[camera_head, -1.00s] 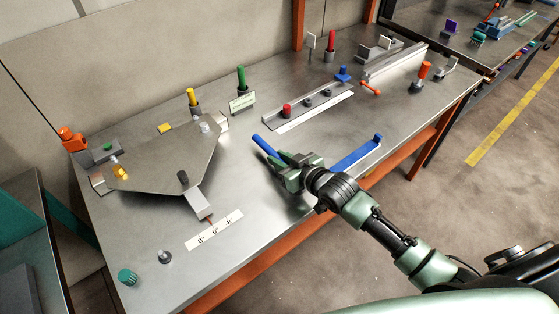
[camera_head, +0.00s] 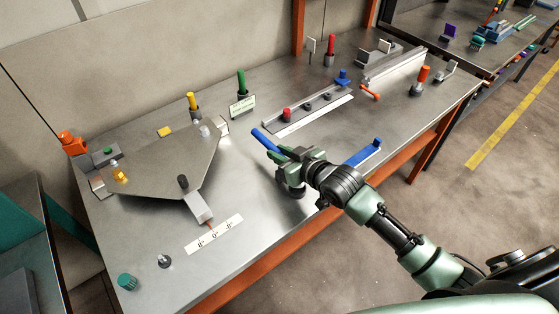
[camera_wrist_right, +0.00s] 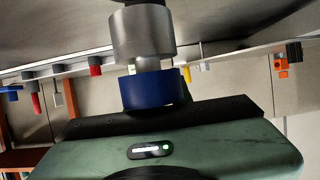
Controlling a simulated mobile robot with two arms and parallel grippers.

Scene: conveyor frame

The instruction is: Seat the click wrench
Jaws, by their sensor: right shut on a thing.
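My right gripper (camera_head: 285,155) is over the front middle of the bench, shut on the click wrench. The wrench's blue handle (camera_head: 264,139) sticks out past the gripper to the upper left in the head view. A dark round part (camera_head: 297,191) shows just below the gripper; I cannot tell whether it touches the bench. The right wrist view shows a blue collar (camera_wrist_right: 152,88) with a grey cylinder (camera_wrist_right: 142,35) above it in the picture, close to the grey bench surface. The jaws' grip is mostly hidden. My left gripper is not in view.
A blue bar (camera_head: 363,153) lies right of the gripper. A grey plate (camera_head: 165,165) with pins stands left, near a marked white strip (camera_head: 213,234). A rail with a red knob (camera_head: 287,115) lies behind. The bench between plate and gripper is clear.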

